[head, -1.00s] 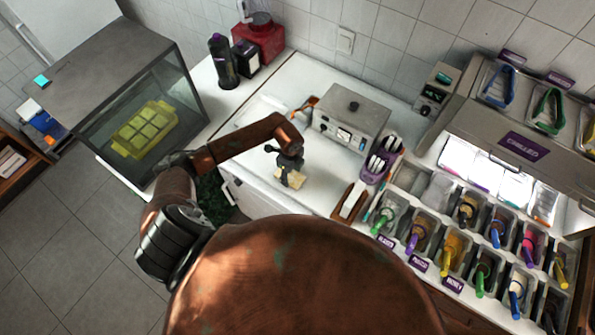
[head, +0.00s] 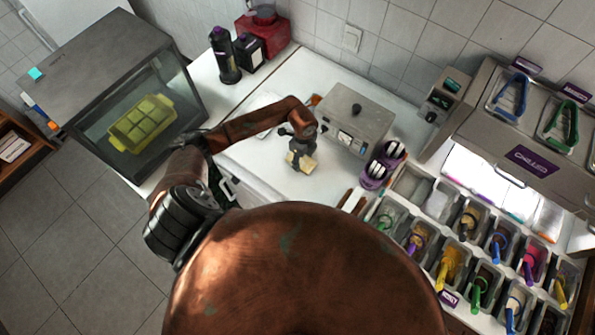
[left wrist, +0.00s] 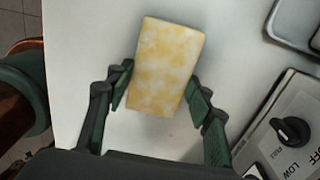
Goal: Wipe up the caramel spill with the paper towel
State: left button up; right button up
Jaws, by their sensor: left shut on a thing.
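The paper towel (left wrist: 166,55) is a thick, folded-looking pad with blotchy yellow-tan stains. My left gripper (left wrist: 159,92) is shut on it, one finger at each side, in the left wrist view. In the head view, my left gripper (head: 299,154) points down over the white counter, with the pale paper towel (head: 304,163) beneath it, at or close to the surface. I cannot make out a caramel spill; any under the towel or gripper is hidden. My right gripper is not in view.
A grey appliance with a knob (head: 354,117) stands close right of the gripper, with purple-based holders (head: 375,172) beside it. Topping bins with coloured utensils (head: 452,262) fill the right. A glass-fronted case (head: 148,120) stands left. Counter around the towel is mostly clear.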

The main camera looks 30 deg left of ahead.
pick_arm(q)
notch_tip(320, 180, up, 4)
jog(key=p, duration=0.2)
jog(key=shift+p, duration=0.3)
jog(key=shift+w+r+p, duration=0.2)
jog(key=shift+r+p, duration=0.35)
jog(key=shift+r, duration=0.2)
jog(key=shift+r+p, duration=0.95)
jog(key=shift+r, duration=0.35)
jog(key=shift+s, duration=0.1)
